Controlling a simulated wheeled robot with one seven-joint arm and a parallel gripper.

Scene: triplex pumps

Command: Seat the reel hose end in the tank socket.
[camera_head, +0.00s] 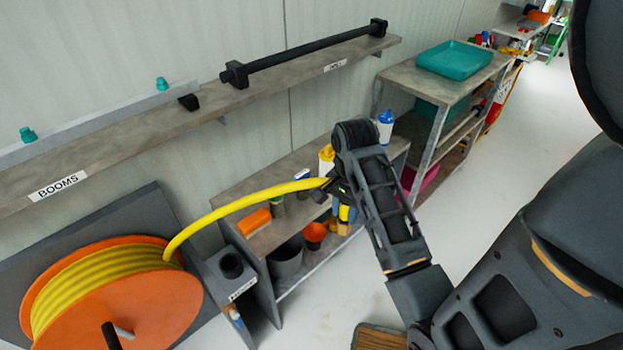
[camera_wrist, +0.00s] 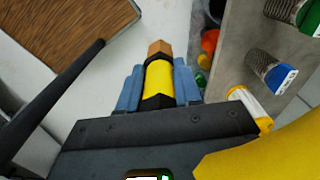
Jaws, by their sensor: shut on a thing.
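The yellow hose (camera_head: 240,204) comes off the orange reel (camera_head: 150,305) at the lower left and arches right to my gripper (camera_head: 344,213). In the wrist view my gripper (camera_wrist: 160,85) has its blue fingers shut on the hose end (camera_wrist: 158,78), a yellow sleeve with black bands and a brass tip pointing away from the wrist. A black round socket (camera_head: 231,265), seemingly the tank socket, sits on a grey box with a label too small to read. The hose end is held well to the right of it, apart from it. The socket does not show clearly in the wrist view.
A grey bench (camera_head: 290,225) with an orange block, bottles and buckets stands between socket and gripper. A shelf (camera_head: 130,140) labelled BOOMS runs along the wall above. A teal tray (camera_head: 455,58) stands farther back. A wooden board (camera_wrist: 60,35) lies on the otherwise clear floor.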

